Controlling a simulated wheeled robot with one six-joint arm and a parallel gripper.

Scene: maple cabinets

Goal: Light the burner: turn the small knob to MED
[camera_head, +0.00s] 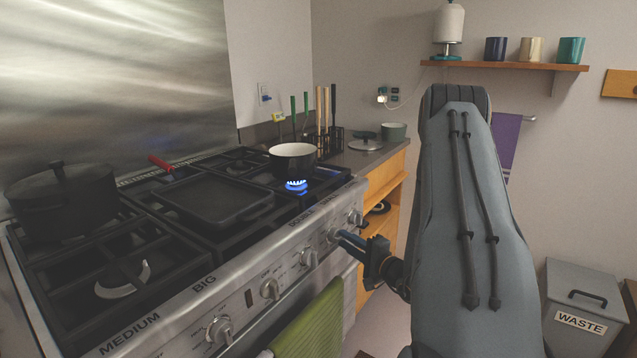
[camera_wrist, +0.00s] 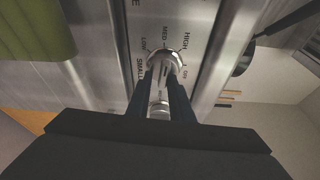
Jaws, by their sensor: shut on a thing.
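The small knob (camera_wrist: 162,55) is a metal knob on the steel front panel. SMALL, LOW, MED and HIGH are printed around it, with MED above it in the wrist view. My gripper (camera_wrist: 163,82) is shut on its grip, one dark finger on each side. The grip runs roughly up toward MED, but its exact pointer mark is hard to read. In the head view, my gripper (camera_head: 342,237) reaches the panel from the right and partly hides the knob (camera_head: 332,236). A blue flame (camera_head: 296,185) burns under a small white-and-black pot (camera_head: 292,160).
A green towel (camera_head: 310,325) hangs below. A square pan (camera_head: 212,200) and a dark lidded pot (camera_head: 64,200) stand on the stove. A waste bin (camera_head: 580,305) stands at right.

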